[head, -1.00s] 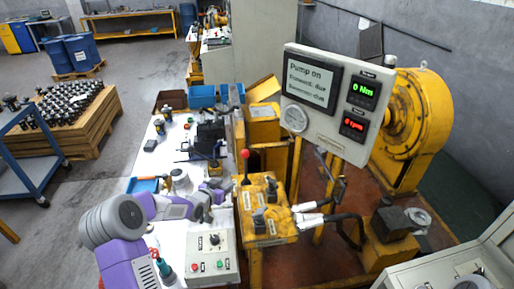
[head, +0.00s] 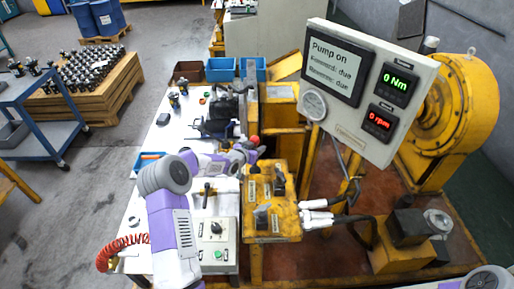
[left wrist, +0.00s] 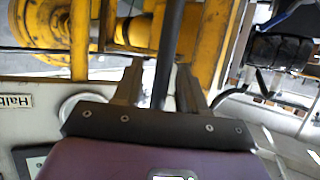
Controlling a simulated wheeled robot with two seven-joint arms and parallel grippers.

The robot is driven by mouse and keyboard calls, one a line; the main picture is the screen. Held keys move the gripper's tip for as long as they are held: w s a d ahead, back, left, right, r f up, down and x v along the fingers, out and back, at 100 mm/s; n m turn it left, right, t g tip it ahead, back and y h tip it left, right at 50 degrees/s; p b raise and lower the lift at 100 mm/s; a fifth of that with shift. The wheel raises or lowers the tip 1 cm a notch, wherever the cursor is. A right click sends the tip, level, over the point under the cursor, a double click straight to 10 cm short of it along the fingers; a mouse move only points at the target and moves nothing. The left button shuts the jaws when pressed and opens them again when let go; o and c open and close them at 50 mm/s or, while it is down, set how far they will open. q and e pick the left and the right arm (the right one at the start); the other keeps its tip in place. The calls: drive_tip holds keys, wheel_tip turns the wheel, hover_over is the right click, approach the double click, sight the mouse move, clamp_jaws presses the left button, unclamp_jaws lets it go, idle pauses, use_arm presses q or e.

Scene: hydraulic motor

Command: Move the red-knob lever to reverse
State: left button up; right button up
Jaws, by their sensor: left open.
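The red-knob lever shows as a red knob (head: 254,141) at the back left of the yellow valve block (head: 285,222). My left gripper (head: 250,152) is at the lever, just below the knob. In the left wrist view, the dark lever shaft (left wrist: 171,45) runs between the two open fingers of my left gripper (left wrist: 157,85). I cannot tell whether either finger touches it. The knob is out of that view, and most of the shaft is hidden behind the gripper in the head view. My right gripper is not in view.
A display (head: 370,90) reads "Pump on", forward due, reverse due, 0 Nm and 0 rpm. A grey control box (head: 211,245) sits in front on the white table. Hoses with silver fittings (head: 318,218) leave the block's right side.

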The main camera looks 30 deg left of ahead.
use_arm(q)
drive_tip(key=shift+w+f, duration=0.1)
drive_tip(key=shift+w, duration=0.15)
clamp_jaws()
drive_tip(key=s+a+n+t, duration=0.1)
drive_tip(key=s+a+n+t+h+b, duration=0.1)
drive_tip(key=a, duration=0.1)
drive_tip(key=a+n+h+b, duration=0.1)
drive_tip(key=shift+s+a+f+t, duration=0.25)
drive_tip(key=shift+s+f+t, duration=0.15)
idle(0.3)
